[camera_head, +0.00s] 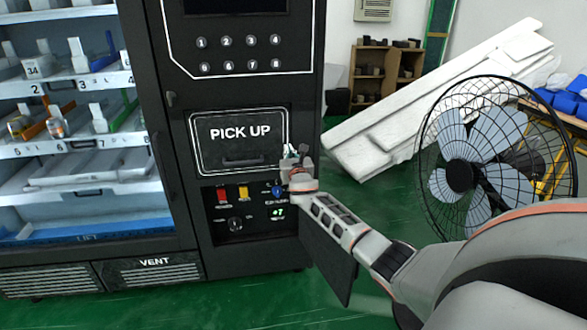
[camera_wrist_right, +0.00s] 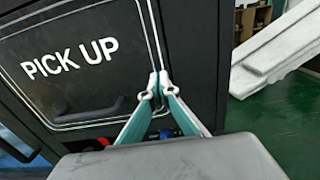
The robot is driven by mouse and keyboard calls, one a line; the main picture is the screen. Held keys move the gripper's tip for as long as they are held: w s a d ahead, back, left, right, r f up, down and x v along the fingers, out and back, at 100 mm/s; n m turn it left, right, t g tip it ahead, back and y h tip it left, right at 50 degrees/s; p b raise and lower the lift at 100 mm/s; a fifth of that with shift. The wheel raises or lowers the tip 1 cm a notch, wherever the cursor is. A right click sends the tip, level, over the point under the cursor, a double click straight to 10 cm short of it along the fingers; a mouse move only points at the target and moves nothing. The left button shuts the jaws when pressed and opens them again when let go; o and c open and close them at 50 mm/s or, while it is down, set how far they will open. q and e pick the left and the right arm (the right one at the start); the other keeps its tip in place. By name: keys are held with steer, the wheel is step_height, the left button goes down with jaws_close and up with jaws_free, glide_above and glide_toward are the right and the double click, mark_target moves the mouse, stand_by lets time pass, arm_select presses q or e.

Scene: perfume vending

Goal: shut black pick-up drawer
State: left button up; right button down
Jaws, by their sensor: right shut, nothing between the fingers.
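The black pick-up drawer (camera_head: 222,152) is on the vending machine's front, with white "PICK UP" lettering, a white outline and a dark handle (camera_head: 243,162) low on its face. Its front looks about level with the panel around it; a small gap cannot be told. My right gripper (camera_head: 296,154) is at the drawer's right edge. In the right wrist view the drawer (camera_wrist_right: 62,82) fills the left side, and the shut, empty fingertips (camera_wrist_right: 158,84) overlap its right border. Whether they touch it cannot be told. My left gripper is out of view.
Below the drawer are red, yellow and blue controls (camera_head: 243,192). A keypad (camera_head: 238,54) is above. Glass-fronted shelves (camera_head: 70,150) are left. A caged fan (camera_head: 482,160) and leaning white slabs (camera_head: 430,100) stand right. A dark flat panel (camera_head: 325,255) shows below my right forearm.

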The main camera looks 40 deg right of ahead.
steer(key=shift+p+v, duration=1.8)
steer(key=shift+v, duration=3.4)
steer(key=s+a+f+m+g+y+p, duration=0.3)
steer(key=s+a+f+m+y, duration=0.4)
steer(key=s+a+f+m, duration=0.9)
arm_select(q)
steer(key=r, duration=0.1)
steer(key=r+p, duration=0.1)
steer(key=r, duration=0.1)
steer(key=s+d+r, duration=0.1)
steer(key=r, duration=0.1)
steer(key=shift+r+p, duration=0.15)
steer(key=shift+p, duration=0.2)
arm_select(e)
steer(key=s+a+f+m+g+y, duration=0.1)
steer(key=s+a+f+m+y, duration=0.1)
steer(key=s+a, duration=0.9)
steer(key=s+a+f+m+y, duration=0.2)
steer(key=s+a+f+m, duration=0.2)
steer(key=s+a+m, duration=0.3)
steer(key=s+a, duration=0.4)
steer(key=s, duration=0.1)
steer(key=shift+s+a+g+y, duration=0.25)
steer(key=shift+a+g+y, duration=0.05)
steer(key=shift+g+y, duration=0.1)
